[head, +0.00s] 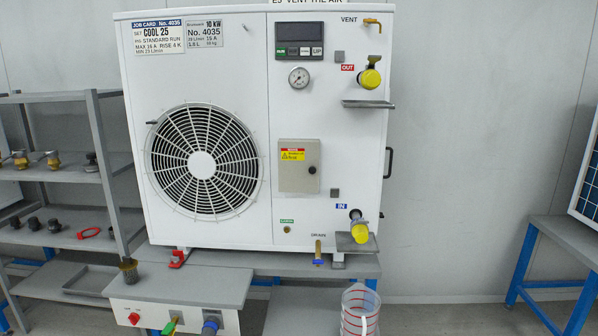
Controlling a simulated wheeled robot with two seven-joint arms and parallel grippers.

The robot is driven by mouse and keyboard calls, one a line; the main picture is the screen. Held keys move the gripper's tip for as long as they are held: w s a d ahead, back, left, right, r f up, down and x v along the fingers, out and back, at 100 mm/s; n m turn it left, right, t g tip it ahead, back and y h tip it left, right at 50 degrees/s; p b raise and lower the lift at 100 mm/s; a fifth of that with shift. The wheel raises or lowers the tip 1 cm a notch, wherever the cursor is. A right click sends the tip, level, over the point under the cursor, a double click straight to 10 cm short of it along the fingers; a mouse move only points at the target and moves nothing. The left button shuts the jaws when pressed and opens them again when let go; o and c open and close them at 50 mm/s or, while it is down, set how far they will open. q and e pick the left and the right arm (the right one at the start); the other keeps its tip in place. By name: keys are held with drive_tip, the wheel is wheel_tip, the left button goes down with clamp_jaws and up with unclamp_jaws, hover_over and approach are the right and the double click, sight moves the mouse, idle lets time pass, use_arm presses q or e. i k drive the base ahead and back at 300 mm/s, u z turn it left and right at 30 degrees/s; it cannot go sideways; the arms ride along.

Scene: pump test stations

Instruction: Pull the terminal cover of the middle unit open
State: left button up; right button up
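The white pump unit (345,200) stands on a grey bench in the middle of the head view. Its terminal cover (299,180) is a small beige-grey panel on the front, right of the fan grille. It carries a red and yellow warning label and a small round dark knob (312,170) near its right edge. The cover looks shut against the front. Neither of my grippers is in view.
A grey shelf rack (95,130) with fittings stands left of the unit. A grey ledge (352,243) and a yellow-capped IN port (359,229) stick out below right of the cover. A clear jug (359,310) stands low in front. A blue-legged bench (560,245) is at right.

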sight(298, 159)
drive_tip(key=u, duration=0.75)
drive_tip(key=i, duration=1.65)
drive_tip(key=z, duration=0.3)
